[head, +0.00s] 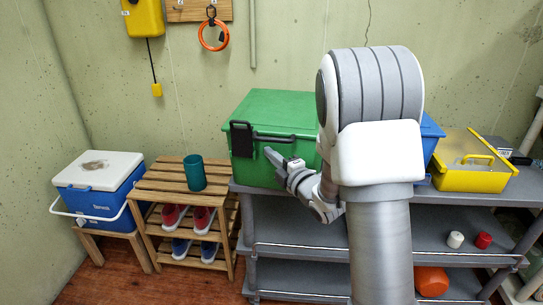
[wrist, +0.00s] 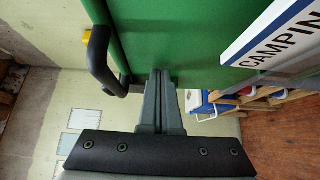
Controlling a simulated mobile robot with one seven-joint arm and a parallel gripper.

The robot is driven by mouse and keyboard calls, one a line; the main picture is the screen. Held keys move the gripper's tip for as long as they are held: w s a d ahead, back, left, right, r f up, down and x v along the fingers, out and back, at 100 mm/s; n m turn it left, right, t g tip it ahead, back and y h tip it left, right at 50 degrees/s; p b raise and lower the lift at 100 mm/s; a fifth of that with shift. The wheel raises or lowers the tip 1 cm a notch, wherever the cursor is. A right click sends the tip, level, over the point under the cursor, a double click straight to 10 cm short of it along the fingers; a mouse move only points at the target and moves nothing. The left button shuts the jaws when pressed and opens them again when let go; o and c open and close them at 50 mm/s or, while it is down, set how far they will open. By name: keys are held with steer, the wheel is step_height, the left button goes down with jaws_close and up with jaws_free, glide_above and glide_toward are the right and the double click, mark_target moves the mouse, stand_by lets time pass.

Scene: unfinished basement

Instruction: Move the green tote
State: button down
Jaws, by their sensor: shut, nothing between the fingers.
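The green tote (head: 270,112) stands on the top of a grey shelf unit. It has a lid, and a black latch or handle (head: 240,138) shows at its front left. My gripper (head: 270,153) is in front of the tote, low on its front face, with my arm hiding the tote's right part. In the wrist view, my gripper's fingers (wrist: 161,75) are shut together and empty, their tips against or just short of the green tote (wrist: 190,40). The black handle (wrist: 100,60) is left of the fingers. A white label reading "CAMPIN" (wrist: 270,40) is on the right.
Left of the tote stand a slatted wooden rack (head: 160,183) with a teal cup (head: 194,173) and a blue-white cooler (head: 95,190).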

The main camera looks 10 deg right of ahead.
mark_target(280, 151)
steer(key=w+b, duration=0.1)
steer(key=w+d+b, duration=0.1)
steer(key=w+b, duration=0.1)
steer(key=shift+w+d+f, duration=0.2)
steer(key=shift+w+d, duration=0.1)
steer(key=shift+d, duration=0.1)
steer(key=shift+w+d+r, duration=0.2)
steer(key=shift+w, duration=0.1)
